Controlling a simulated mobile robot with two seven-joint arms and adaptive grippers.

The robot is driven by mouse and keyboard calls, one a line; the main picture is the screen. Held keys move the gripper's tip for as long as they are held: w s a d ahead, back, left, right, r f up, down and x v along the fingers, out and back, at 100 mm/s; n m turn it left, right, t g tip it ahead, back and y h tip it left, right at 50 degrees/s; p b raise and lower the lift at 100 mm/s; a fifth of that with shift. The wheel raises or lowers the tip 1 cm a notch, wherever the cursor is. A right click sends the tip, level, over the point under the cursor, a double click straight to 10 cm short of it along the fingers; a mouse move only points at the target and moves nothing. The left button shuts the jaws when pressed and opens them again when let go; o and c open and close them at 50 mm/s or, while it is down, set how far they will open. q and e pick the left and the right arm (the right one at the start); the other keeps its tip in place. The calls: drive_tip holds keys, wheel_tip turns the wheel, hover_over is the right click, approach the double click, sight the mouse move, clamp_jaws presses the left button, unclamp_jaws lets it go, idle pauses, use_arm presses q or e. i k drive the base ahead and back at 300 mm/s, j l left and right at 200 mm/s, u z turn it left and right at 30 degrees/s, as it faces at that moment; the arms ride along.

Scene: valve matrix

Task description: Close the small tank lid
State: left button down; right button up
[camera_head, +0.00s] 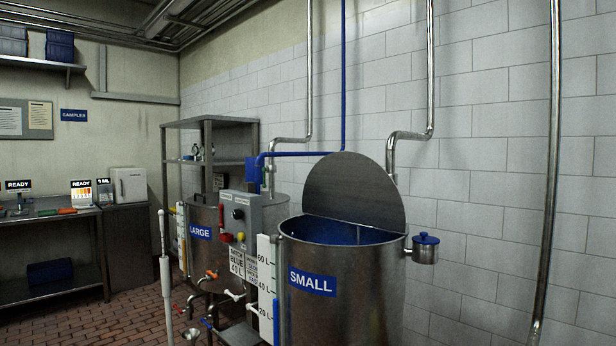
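The small tank (345,290) is a steel cylinder with a blue SMALL label, standing at the centre right. Its lid (354,190) is a grey half-disc standing steeply raised over the back of the tank, so the front half of the opening is uncovered. Blue (335,232) shows inside the tank through that opening. Neither of my grippers is in view.
The large tank (202,255) stands behind and left, with a grey control box (240,213) between the tanks. A small blue-capped pot (426,246) juts from the small tank's right side. Pipes (547,170) run down the wall. A bench (130,245) stands far left.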

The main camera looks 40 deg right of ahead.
sight(345, 187)
drive_tip(key=i, duration=1.5)
drive_tip(key=i+j+z, duration=0.1)
drive_tip(key=i+z, duration=0.15)
drive_tip(key=i, duration=0.35)
drive_tip(key=i+j+z, duration=0.2)
drive_tip(key=i, duration=0.35)
drive_tip(key=z, duration=1.6)
